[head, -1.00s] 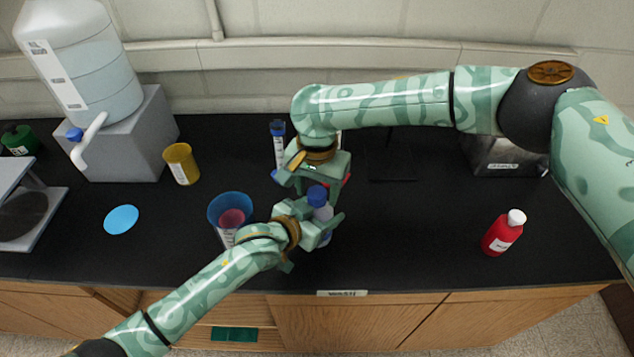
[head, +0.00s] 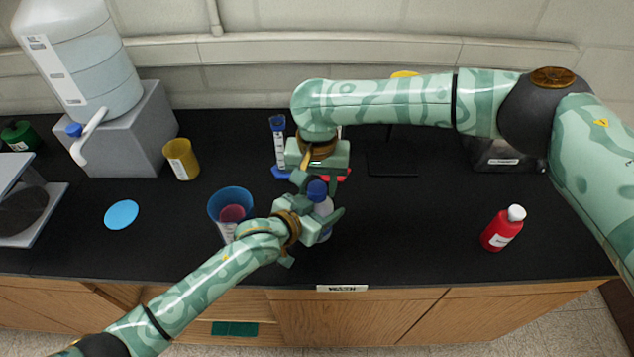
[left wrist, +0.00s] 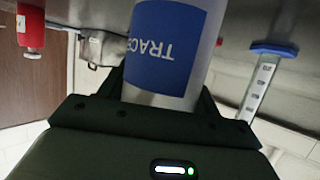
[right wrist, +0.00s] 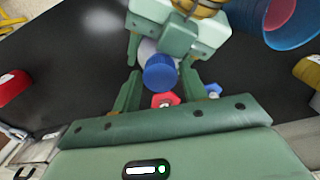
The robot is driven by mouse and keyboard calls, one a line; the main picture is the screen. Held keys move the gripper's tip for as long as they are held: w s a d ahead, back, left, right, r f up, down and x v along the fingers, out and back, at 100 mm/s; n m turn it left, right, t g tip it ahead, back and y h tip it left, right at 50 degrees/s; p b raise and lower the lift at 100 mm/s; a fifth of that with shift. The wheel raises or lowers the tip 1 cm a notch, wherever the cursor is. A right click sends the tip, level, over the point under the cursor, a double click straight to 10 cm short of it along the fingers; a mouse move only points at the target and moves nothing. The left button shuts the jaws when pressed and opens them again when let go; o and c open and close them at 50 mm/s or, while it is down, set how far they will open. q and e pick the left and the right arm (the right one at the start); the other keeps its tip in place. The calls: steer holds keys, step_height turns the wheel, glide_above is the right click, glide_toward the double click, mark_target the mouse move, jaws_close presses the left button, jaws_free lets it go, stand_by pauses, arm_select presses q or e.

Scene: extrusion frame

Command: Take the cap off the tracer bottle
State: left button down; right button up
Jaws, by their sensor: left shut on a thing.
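The tracer bottle shows in the left wrist view (left wrist: 168,50) as a white body with a blue "TRACE…" label, and appears upside down there. My left gripper (head: 318,224) is shut on its body, near the front of the bench. Its blue cap (head: 317,190) is on top; it also shows in the right wrist view (right wrist: 160,73). My right gripper (head: 318,178) is just above and behind the cap. In the right wrist view its fingers (right wrist: 158,92) stand apart, one on each side of the cap, with gaps visible. I cannot tell the exact height between them.
A blue cup (head: 230,201) with something pink inside stands close left of the bottle. A graduated cylinder (head: 278,140) with a blue base stands behind. A red bottle (head: 500,230) with a white cap is at right.

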steer(key=shift+o, duration=0.6)
steer(key=shift+r, duration=0.1)
steer(key=shift+r, duration=0.3)
step_height(320, 180, up, 7)
steer(key=m, duration=0.2)
steer(key=shift+f+m, duration=0.15)
steer(key=shift+m, duration=0.15)
steer(key=shift+c, duration=0.4)
steer(key=shift+m, duration=0.4)
step_height(320, 180, down, 8)
steer(key=shift+r, duration=0.25)
